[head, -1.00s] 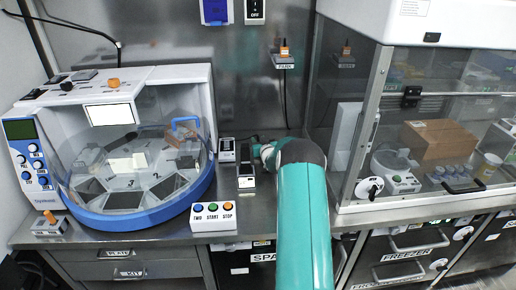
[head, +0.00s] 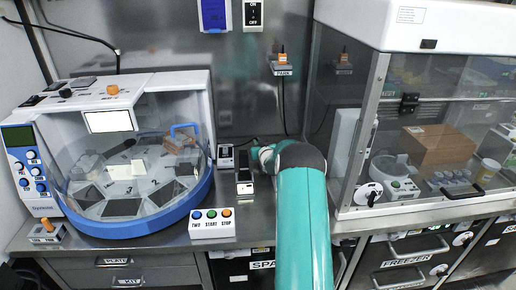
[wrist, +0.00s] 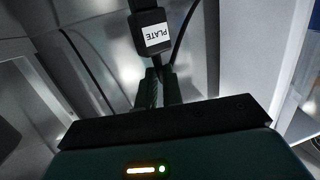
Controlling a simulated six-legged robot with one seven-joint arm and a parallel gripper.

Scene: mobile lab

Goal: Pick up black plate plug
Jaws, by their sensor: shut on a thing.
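The black plug with a white PLATE label (wrist: 150,30) shows at the top of the wrist view. My gripper (wrist: 157,78) is shut on it, with the two dark fingers close together just below the label. In the head view my gripper (head: 259,157) is near the back of the bench, mostly covered by my teal arm. I cannot make out the plug there.
The blue-rimmed carousel machine (head: 130,195) is farther left. A button box (head: 212,225) sits in front. A glass cabinet (head: 440,130) stands right. Dark cables (wrist: 185,35) run beside the plug.

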